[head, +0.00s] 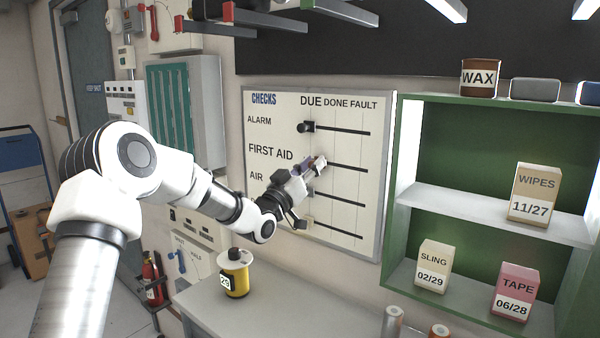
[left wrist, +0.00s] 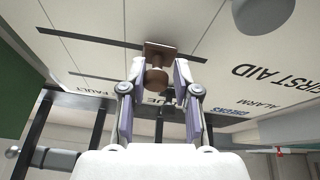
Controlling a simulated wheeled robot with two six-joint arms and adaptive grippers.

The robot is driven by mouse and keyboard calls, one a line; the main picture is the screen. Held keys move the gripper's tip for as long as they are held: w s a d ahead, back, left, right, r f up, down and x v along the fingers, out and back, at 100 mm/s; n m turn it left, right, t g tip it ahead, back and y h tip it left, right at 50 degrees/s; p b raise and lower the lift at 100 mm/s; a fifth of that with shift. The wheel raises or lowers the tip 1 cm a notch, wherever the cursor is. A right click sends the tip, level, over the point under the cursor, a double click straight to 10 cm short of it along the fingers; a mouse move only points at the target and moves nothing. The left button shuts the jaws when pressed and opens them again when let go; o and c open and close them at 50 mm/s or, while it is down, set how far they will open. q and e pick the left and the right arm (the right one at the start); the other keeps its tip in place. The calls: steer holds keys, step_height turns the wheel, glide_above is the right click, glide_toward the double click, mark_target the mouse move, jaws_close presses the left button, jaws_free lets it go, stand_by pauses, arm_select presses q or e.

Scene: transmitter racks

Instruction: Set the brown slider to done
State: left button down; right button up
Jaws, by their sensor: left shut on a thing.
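The white checks board (head: 262,215) on the wall has DUE, DONE and FAULT columns and several dark horizontal slots. My left gripper (head: 318,163) is at the left part of the FIRST AID row, near the DUE column. The left wrist view shows the brown slider (left wrist: 157,76), a round knob on a square plate, between the two fingers of my left gripper (left wrist: 158,72), which are shut on it. In the head view the gripper mostly hides the slider. A black knob (head: 306,127) sits in the ALARM row under DUE. My right gripper is not in view.
A grey counter (head: 270,300) runs below the board, with a yellow canister (head: 235,275) on it. A green shelf unit (head: 460,205) stands close on the right, holding boxes and a wax jar (head: 478,78).

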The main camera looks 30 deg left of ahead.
arm_select(q)
steer(key=d+b, duration=0.1)
steer(key=d, duration=0.2)
steer(key=shift+s+d+f, duration=0.1)
steer(key=shift+s+d, duration=0.05)
steer(key=shift+d, duration=0.25)
steer(key=shift+d+r, duration=0.2)
steer(key=shift+d, duration=0.1)
steer(key=shift+a, duration=0.2)
steer(key=c, duration=1.3)
jaws_free()
steer(key=shift+a, duration=0.15)
steer(key=o, duration=0.3)
steer(key=shift+d+f, duration=0.1)
steer(key=shift+d, duration=0.2)
glide_toward(335, 159)
steer(key=v, duration=0.5)
steer(key=shift+s+f, duration=0.1)
steer(key=shift+s, duration=0.2)
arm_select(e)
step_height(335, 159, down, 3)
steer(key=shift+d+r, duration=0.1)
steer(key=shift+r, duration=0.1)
